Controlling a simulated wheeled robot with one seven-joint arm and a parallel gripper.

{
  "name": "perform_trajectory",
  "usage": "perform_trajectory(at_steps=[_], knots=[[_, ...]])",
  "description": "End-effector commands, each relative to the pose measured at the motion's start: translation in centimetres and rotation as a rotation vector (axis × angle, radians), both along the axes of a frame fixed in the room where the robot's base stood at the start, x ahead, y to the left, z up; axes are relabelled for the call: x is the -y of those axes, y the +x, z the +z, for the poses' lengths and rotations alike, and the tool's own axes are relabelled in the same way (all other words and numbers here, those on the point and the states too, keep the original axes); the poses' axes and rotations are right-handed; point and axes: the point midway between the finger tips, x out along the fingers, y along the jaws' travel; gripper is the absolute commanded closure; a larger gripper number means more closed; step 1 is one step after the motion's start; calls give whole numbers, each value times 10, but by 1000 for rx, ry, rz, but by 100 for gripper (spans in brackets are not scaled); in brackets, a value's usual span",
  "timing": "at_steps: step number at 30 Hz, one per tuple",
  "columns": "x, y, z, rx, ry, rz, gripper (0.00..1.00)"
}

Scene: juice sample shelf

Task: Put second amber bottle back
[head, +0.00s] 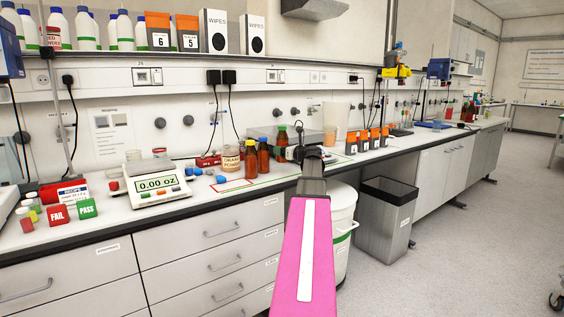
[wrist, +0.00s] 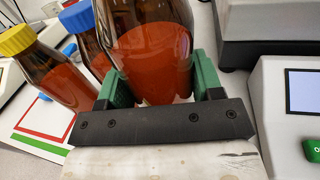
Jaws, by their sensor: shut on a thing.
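Three amber bottles with red-orange liquid stand close together in the head view: a yellow-capped bottle (head: 251,163), a blue-capped bottle (head: 263,158) and a green-capped bottle (head: 282,140). My gripper (head: 299,154) is at the green-capped bottle. In the wrist view, its green fingers (wrist: 162,88) are shut around an amber bottle (wrist: 150,45), whose cap is out of frame. The blue-capped bottle (wrist: 88,35) is just left of it, and the yellow-capped bottle (wrist: 40,65) farther left. I cannot tell whether the held bottle's base touches the bench.
A sheet with red and green outlines (wrist: 40,143) lies left of my gripper. A scale (head: 156,185) and an orange-powder jar (head: 231,159) are to the left. Several orange numbered boxes (head: 364,140) stand to the right. A device with a screen (wrist: 300,100) is close on the right.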

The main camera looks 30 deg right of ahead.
Motion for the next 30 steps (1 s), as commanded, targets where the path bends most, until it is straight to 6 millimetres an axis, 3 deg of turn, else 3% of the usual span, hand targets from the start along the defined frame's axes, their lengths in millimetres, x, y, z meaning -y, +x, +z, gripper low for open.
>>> perform_trajectory(at_steps=[13, 24, 25, 27, 30], knots=[[0, 0, -45, 0, 1, 0, 76], [0, 0, -49, 1, -1, 0, 76], [0, 0, -48, 0, -1, 0, 30], [0, 0, -48, 0, -1, 0, 14], [0, 0, -48, 0, -1, 0, 14]])
